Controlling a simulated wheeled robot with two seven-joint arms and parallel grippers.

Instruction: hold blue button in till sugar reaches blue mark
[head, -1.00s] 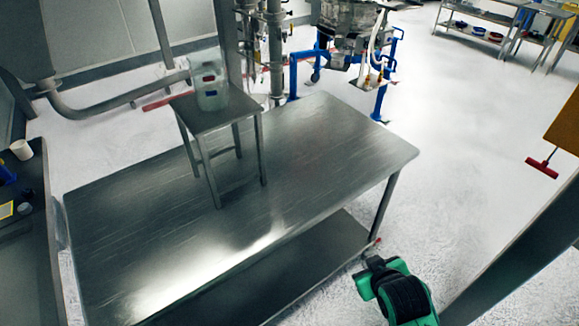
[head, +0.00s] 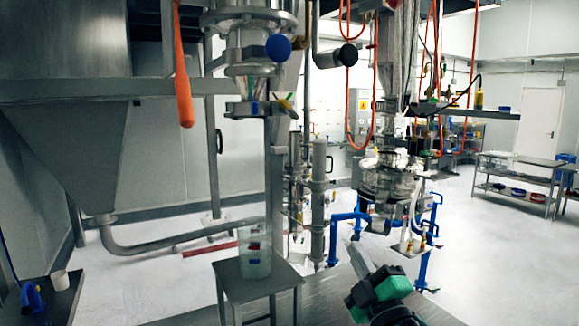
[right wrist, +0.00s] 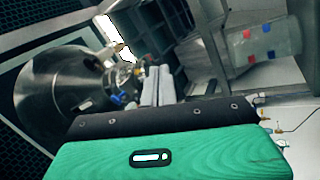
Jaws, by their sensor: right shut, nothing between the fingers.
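The round blue button (head: 278,47) is at the top of the head view, on the front of the steel sifter (head: 247,55). A clear container (head: 257,262) stands upright on a small steel stand (head: 228,272) below the sifter outlet. Small red and blue marks show on its wall, also in the right wrist view (right wrist: 262,45). I cannot make out any sugar level in it. My right gripper (head: 357,252) is shut and empty, its fingers pointing up, right of the container and well below the blue button. It also shows in the right wrist view (right wrist: 152,82). My left gripper is out of view.
A black round knob (head: 348,55) sits right of the blue button. An orange hanging handle (head: 183,80) is to the left. The stand rests on a steel table (head: 318,300). Pipes and blue-framed equipment (head: 385,180) stand behind.

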